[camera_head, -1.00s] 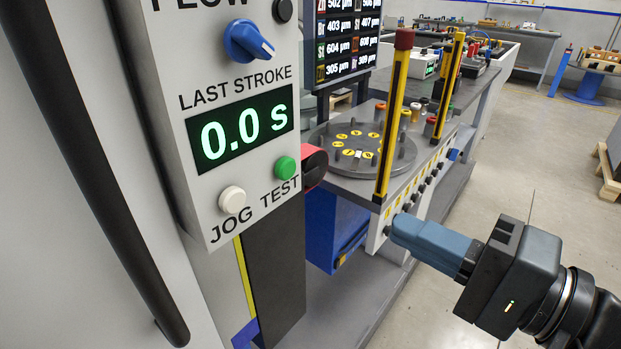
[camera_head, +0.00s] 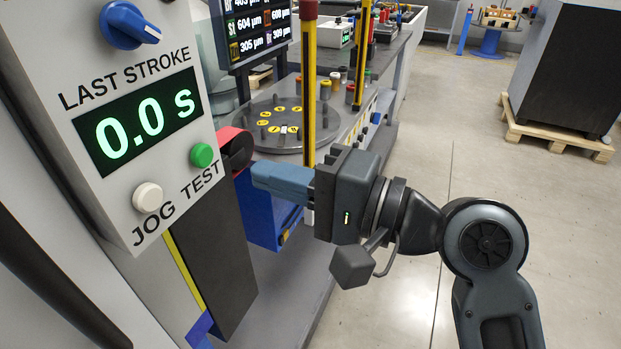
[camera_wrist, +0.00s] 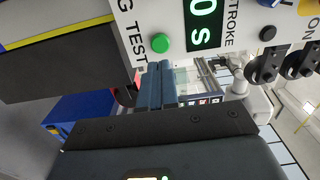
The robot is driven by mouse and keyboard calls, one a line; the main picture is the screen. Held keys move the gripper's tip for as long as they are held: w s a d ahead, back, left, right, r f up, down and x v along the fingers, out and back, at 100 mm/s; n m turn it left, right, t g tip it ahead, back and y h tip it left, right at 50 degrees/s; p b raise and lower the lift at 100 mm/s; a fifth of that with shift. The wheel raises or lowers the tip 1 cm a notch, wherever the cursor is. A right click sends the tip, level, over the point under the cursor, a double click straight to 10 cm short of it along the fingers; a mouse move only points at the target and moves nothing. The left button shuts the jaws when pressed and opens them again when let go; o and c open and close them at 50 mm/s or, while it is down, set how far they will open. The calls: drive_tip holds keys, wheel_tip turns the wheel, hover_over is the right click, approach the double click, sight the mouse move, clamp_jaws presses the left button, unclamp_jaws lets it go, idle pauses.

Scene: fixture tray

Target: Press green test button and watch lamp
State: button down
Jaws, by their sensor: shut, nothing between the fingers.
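The green TEST button (camera_head: 202,155) is on the grey control panel (camera_head: 109,204), right of the white JOG button (camera_head: 147,197) and below the display (camera_head: 138,121) reading 0.0 s. In the wrist view the green button (camera_wrist: 161,43) lies ahead, just beyond and above my fingertips. My gripper (camera_head: 256,174) is shut and empty, its blue fingers pointing left toward the panel. In the head view a clear gap separates the fingertips from the button. The fingers also show shut in the wrist view (camera_wrist: 157,68). I cannot make out a lamp for certain.
A dark round part with a red cover (camera_head: 236,148) juts beside the panel, close to my fingertips. A yellow-black post (camera_head: 308,90) and a round dial table (camera_head: 262,135) stand behind. A blue knob (camera_head: 128,26) sits above the display. Open floor lies right.

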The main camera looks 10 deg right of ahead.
sight(207, 157)
drive_tip(key=x, duration=0.6)
drive_tip(key=shift+w+a+p, duration=0.25)
drive_tip(key=shift+a+p, duration=0.1)
